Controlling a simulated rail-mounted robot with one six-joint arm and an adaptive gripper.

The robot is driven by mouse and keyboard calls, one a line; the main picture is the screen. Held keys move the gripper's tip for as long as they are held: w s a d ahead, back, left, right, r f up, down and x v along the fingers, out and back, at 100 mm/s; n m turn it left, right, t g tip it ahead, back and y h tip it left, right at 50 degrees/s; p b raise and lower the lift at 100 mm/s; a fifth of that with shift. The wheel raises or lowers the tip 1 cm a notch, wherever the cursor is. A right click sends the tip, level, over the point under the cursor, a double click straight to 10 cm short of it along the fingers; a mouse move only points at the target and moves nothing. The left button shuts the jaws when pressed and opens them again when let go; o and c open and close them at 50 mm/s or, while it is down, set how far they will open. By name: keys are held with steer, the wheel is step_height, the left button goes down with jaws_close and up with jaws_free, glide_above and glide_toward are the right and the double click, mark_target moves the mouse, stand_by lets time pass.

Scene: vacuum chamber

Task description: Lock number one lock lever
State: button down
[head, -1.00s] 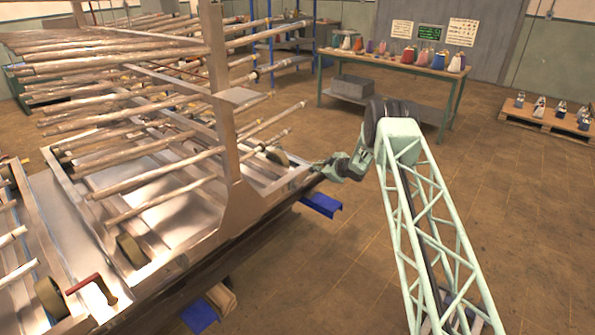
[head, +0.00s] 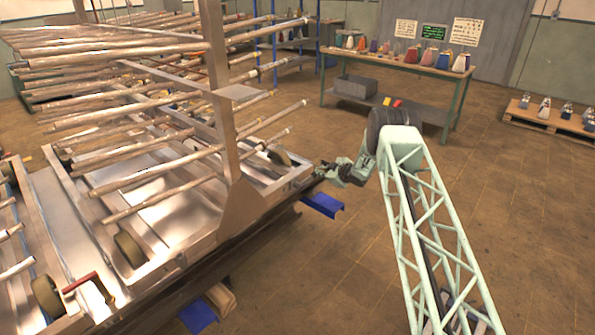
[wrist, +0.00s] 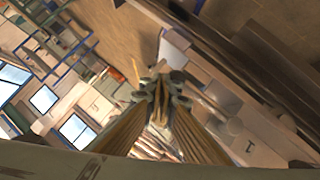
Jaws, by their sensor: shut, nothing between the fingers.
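My gripper (head: 322,170) is at the right end of the metal rack cart, close to its edge. In the wrist view its fingers (wrist: 160,92) are together and hold nothing. A pale panel with a black number 1 (wrist: 249,145) lies to the right of the fingers in that view. A pale, blurred bar beside the panel may be part of the number one lock lever, but I cannot tell. A red-handled lever (head: 82,283) stands at the cart's near left end, far from my gripper; its number is not readable.
The cart (head: 240,215) carries several tiers of long rods that stick out towards my arm. Blue brackets (head: 322,205) project below its edge. A workbench (head: 400,62) stands behind and a pallet (head: 545,118) at the right.

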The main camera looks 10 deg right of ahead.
steer(key=shift+r, duration=0.1)
steer(key=s+d+r+p, duration=0.3)
steer(key=s+d+r, duration=0.2)
steer(key=d+r, duration=0.2)
step_height(320, 180, up, 2)
steer(key=shift+s+d+r, duration=0.1)
steer(key=shift+s+d, duration=0.05)
steer(key=shift+s, duration=0.25)
stand_by(0.3)
steer(key=shift+r, duration=0.1)
stand_by(0.4)
